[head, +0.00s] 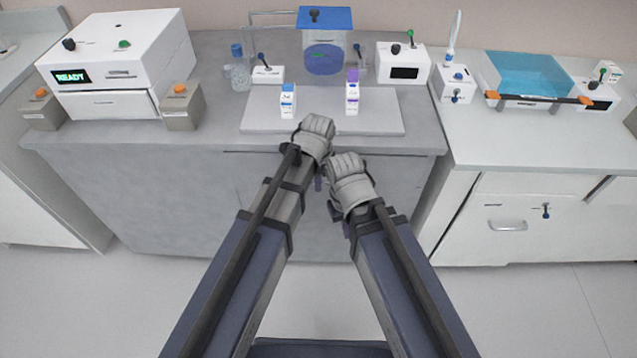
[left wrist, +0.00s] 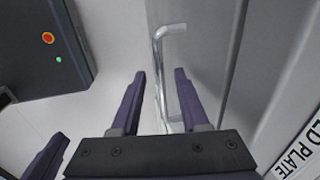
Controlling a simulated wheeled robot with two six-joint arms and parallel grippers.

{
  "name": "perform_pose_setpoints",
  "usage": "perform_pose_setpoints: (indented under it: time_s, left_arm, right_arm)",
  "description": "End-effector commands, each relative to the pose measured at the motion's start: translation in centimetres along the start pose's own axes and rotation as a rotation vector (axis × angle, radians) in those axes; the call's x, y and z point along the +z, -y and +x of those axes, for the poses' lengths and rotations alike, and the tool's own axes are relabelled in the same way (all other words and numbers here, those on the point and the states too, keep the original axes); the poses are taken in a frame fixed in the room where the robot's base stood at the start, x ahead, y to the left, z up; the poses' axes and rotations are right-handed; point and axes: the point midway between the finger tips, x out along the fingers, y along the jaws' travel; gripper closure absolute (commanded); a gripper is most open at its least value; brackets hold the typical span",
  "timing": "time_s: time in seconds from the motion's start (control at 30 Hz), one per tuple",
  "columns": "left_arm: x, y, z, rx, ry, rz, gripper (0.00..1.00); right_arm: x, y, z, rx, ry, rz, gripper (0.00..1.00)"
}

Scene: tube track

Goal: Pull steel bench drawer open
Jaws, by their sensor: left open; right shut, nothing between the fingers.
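The steel bench (head: 130,190) has a grey front, with a drawer front (head: 245,175) below the worktop, partly hidden by my arms. In the left wrist view, a shiny bar handle (left wrist: 158,60) stands off the grey drawer front (left wrist: 205,50). My left gripper (left wrist: 160,72) is open, with one dark finger on each side of the bar. I cannot tell if either finger touches it. In the head view, the left hand hides the handle. My right gripper (head: 348,185) is shut and empty, lower and to the right, in front of the bench.
On the worktop, a pale plate (head: 370,125) carries two small cartons. A white READY machine (head: 120,60) stands at left. A white cabinet (head: 520,215) stands at right. The floor (head: 150,300) in front of the bench looks clear.

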Motion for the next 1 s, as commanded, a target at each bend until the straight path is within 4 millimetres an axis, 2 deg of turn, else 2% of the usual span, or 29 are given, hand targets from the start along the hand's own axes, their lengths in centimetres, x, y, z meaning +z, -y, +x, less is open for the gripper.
perform_pose_setpoints:
  time_s: [0.23, 0.6, 1.0]
  left_arm:
    - [0.01, 0.02, -0.03, 0.0, 0.0, 0.0, 0.57]
    - [0.01, 0.01, -0.03, 0.0, 0.0, 0.0, 0.99]
    - [0.01, 0.01, -0.03, 0.0, 0.0, 0.0, 1.0]
  right_arm:
    - [0.0, 0.0, -0.04, 0.0, 0.0, 0.0, 1.0]
    - [0.0, 0.0, -0.03, 0.0, 0.0, 0.0, 1.0]
    - [0.0, 0.0, -0.03, 0.0, 0.0, 0.0, 1.0]
